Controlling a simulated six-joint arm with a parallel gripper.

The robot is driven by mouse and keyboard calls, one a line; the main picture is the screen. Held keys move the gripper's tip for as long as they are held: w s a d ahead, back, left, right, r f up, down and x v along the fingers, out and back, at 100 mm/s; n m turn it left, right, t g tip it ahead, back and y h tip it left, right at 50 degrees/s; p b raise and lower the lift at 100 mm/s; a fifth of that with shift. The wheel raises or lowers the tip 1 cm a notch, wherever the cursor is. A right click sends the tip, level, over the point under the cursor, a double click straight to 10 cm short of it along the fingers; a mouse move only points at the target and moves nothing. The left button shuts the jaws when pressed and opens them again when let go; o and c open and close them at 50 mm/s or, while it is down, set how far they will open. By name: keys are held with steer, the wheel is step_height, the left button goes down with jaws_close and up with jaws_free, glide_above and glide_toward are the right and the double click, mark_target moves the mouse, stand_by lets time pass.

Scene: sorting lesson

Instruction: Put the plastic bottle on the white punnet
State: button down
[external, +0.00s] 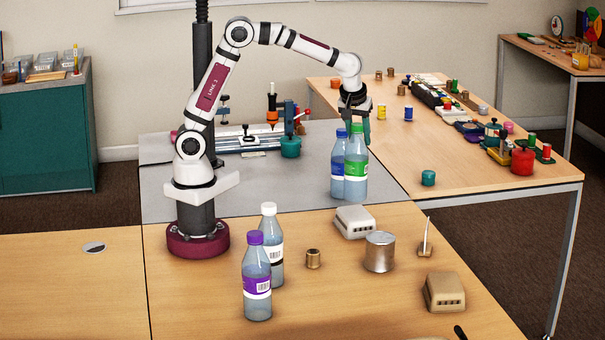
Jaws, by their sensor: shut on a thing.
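My gripper (357,119) points down over the grey mat and is shut at the cap of a clear plastic bottle with a green cap and green label (356,170). This bottle is upright; I cannot tell whether its base touches the mat. A clear bottle with a blue cap and blue label (337,169) stands close on its left, partly hidden by it. Two more plastic bottles stand at the front: one with a purple cap (257,284) and one with a white cap (276,250). No white punnet is clearly recognisable; a pale slotted box (355,221) lies on the wooden table in front of the held bottle.
A metal tin (379,252), a small brass cylinder (313,259) and a second slotted box (444,292) are on the front table. A small stand (426,240) is nearby. A teal pot (290,147) is at the back. The mat (265,190) has free room left of the bottles.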

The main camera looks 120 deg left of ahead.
steer(key=shift+d+x, duration=0.2)
steer(key=shift+x, duration=0.9)
steer(key=shift+d+x, duration=0.25)
steer(key=shift+x, duration=0.9)
steer(key=shift+f, duration=0.2)
steer(key=shift+c, duration=2.4)
jaws_free()
